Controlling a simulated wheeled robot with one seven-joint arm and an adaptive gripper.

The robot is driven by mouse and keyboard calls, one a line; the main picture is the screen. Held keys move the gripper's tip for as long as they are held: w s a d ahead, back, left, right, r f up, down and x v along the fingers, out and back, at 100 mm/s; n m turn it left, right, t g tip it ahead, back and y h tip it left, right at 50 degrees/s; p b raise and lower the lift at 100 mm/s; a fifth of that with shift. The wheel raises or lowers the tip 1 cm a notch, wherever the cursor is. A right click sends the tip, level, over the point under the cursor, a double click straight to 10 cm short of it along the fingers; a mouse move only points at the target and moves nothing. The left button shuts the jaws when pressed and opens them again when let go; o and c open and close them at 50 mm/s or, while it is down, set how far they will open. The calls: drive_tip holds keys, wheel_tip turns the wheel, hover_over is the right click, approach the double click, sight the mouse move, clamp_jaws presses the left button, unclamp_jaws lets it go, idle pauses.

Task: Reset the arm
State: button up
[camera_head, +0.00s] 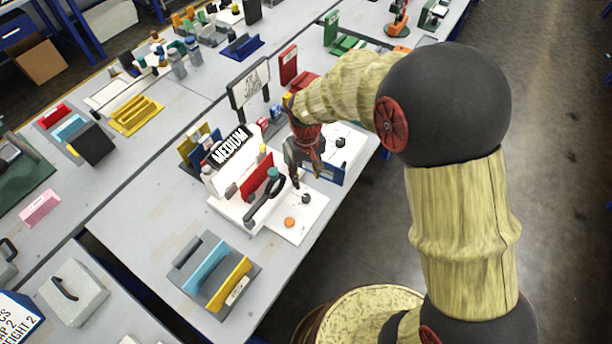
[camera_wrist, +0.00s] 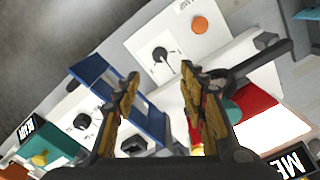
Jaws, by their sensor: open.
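Below and beyond the fingers lies a white plate (camera_wrist: 150,50) with a black knob (camera_wrist: 160,55) and an orange button (camera_wrist: 199,25). A blue panel (camera_wrist: 125,100) stands beside the left finger. The arm reaches in from the right in the head view.
A grey rack with blue and yellow plates (camera_head: 215,275) stands at the table's front. A black-framed sign (camera_head: 250,85) and a red block (camera_head: 288,65) stand behind the gripper. Another table with trays lies left. The floor (camera_head: 560,150) at right is clear.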

idle(0.3)
drive_tip(key=s+d+r+m+t, duration=0.1)
drive_tip(key=s+d+r+t, duration=0.1)
drive_tip(key=s+d+r, duration=0.5)
drive_tip(key=s+d+r+m+t, duration=0.2)
drive_tip(key=s+d+r, duration=0.5)
drive_tip(key=s+r, duration=0.6)
wheel_tip(320, 180, up, 6)
drive_tip(key=shift+s+d+f+m+t, duration=0.1)
drive_tip(key=shift+s+d+m+t, duration=0.2)
drive_tip(key=shift+t, duration=0.5)
drive_tip(key=shift+c, duration=0.6)
